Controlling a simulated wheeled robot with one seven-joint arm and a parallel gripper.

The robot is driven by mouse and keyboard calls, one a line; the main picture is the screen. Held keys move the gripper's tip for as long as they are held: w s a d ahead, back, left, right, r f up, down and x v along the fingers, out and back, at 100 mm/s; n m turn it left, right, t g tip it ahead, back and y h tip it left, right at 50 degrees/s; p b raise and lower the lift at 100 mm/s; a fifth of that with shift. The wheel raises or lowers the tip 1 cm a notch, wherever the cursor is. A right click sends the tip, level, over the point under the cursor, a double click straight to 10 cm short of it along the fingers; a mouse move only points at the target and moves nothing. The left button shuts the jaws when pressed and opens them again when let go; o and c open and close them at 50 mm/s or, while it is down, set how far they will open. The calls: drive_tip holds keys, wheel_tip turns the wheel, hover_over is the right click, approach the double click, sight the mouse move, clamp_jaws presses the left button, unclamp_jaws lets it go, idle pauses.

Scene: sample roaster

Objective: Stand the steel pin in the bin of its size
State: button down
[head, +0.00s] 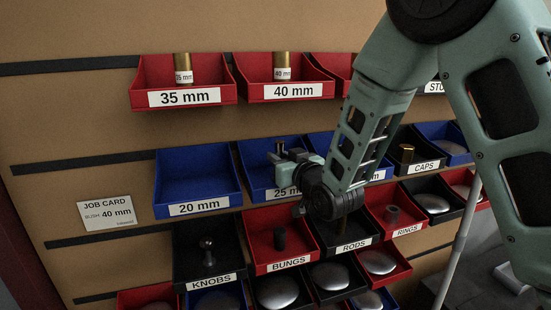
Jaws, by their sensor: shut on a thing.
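My gripper (281,158) is in front of the blue 25 mm bin (258,185), at its upper part. It is shut on a small upright pin (279,146), whose top shows above the jaws. The pin's lower part is hidden, so I cannot tell whether it touches the bin floor. The blue 20 mm bin (198,190) to the left is empty. A third blue bin (380,173) to the right is mostly covered by my arm, and only the end of its label shows.
Above are the red 35 mm bin (184,97) and red 40 mm bin (291,91), each holding a brass bush. Below are the knobs (214,281), bungs (288,264), rods (353,246) and rings (407,230) bins. A job card (108,212) reads "BUSH: 40 mm".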

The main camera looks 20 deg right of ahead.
drive_tip(key=shift+w, duration=0.1)
drive_tip(key=shift+f, duration=0.15)
drive_tip(key=c, duration=1.2)
unclamp_jaws()
drive_tip(key=shift+c, duration=0.2)
drive_tip(key=shift+r, duration=0.25)
drive_tip(key=s+b, duration=0.1)
drive_tip(key=s, duration=0.1)
drive_tip(key=s+d+b, duration=0.1)
drive_tip(key=s, duration=0.1)
drive_tip(key=s+b, duration=0.1)
drive_tip(key=s, duration=0.1)
drive_tip(key=shift+s+d+f+b, duration=0.15)
drive_tip(key=shift+s+f+b, duration=0.1)
drive_tip(key=shift+f+b, duration=0.1)
drive_tip(key=b, duration=0.2)
drive_tip(key=shift+b, duration=0.35)
